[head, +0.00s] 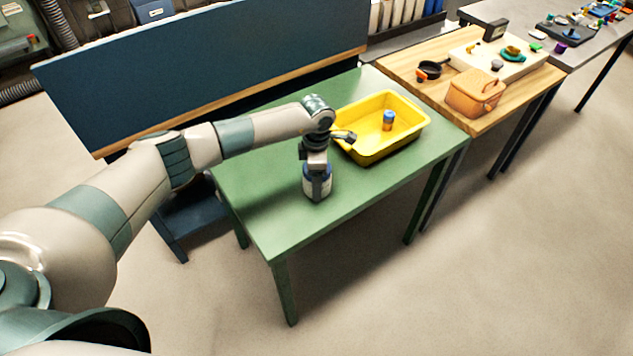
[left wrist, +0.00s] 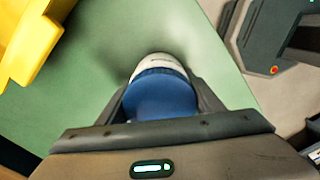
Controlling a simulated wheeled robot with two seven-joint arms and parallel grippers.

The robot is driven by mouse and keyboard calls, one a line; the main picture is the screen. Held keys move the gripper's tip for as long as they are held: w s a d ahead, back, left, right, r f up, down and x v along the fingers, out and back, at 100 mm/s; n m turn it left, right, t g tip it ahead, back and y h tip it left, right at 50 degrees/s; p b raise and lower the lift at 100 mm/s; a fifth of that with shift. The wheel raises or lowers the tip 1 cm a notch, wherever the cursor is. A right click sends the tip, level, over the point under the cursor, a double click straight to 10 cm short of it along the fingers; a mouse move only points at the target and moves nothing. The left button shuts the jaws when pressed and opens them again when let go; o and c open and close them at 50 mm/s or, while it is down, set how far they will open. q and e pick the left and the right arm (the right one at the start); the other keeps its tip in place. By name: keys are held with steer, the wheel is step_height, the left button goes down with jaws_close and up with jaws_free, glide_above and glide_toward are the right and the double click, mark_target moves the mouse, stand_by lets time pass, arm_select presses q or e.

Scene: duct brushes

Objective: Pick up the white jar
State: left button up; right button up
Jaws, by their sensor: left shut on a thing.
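The white jar (head: 320,192) with a blue lid is at the green table (head: 280,225), left of the yellow bin. It also shows in the left wrist view (left wrist: 160,93), lid toward the camera, with a strip of white body beyond. My left gripper (head: 316,176) comes down from above and is shut on the jar, one finger on each side of it. The jar looks upright. I cannot tell whether its base touches the table. My right gripper is not in view.
The yellow bin (head: 419,129) stands right of the jar, with a blue and orange container (head: 388,121) inside. A dark blue panel (head: 215,60) rises behind the table. A wooden table (head: 415,70) with a tan basket (head: 474,95) and a pan (head: 429,70) adjoins at right. The green table's front is clear.

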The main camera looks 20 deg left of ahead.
arm_select(q)
steer(key=shift+r+b, duration=0.35)
steer(key=shift+r, duration=0.35)
steer(key=shift+r+b, duration=0.45)
steer(key=shift+r, duration=0.4)
arm_select(e)
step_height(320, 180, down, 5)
steer(key=b, duration=0.3)
arm_select(q)
steer(key=s+d+r+b, duration=0.1)
steer(key=s+d+r, duration=0.2)
steer(key=d+r, duration=0.4)
steer(key=d, duration=0.4)
steer(key=shift+s+r, duration=0.15)
steer(key=shift+s, duration=0.05)
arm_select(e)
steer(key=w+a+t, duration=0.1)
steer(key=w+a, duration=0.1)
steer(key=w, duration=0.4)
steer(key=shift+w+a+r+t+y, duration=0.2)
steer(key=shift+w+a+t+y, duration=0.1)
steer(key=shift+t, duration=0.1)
